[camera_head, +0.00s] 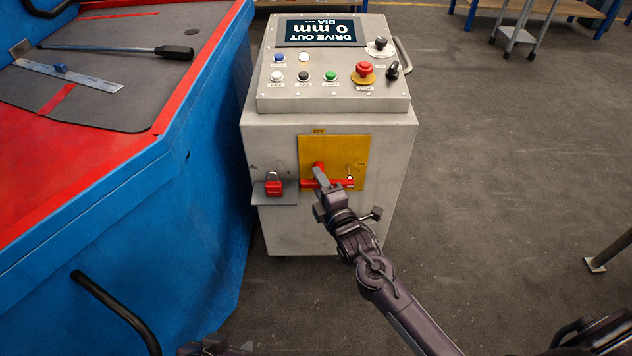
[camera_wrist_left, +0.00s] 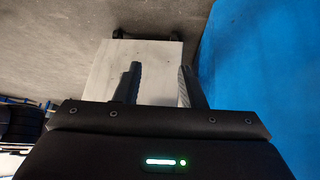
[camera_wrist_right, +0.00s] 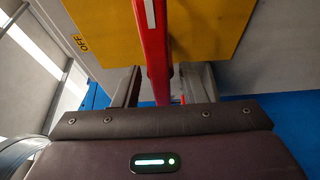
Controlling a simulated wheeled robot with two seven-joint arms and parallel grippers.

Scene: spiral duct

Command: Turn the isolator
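The isolator is a yellow plate (camera_head: 349,150) on the front of the grey cabinet, with an OFF label at its top edge. Its red handle (camera_head: 343,184) lies about level across the plate's lower part in the head view. My right gripper (camera_head: 320,188) is at the handle and hides part of it. In the right wrist view, the red handle (camera_wrist_right: 153,45) passes between the two fingers of my right gripper (camera_wrist_right: 160,85), with a gap visible on its right side. My left gripper (camera_wrist_left: 158,82) is open and empty; only part of it shows at the head view's bottom edge.
A red padlock (camera_head: 274,184) sits on a small grey shelf left of the plate. The sloping control panel (camera_head: 290,65) with buttons and a red emergency stop (camera_head: 364,70) tops the cabinet. A blue machine (camera_head: 190,200) stands close on the left.

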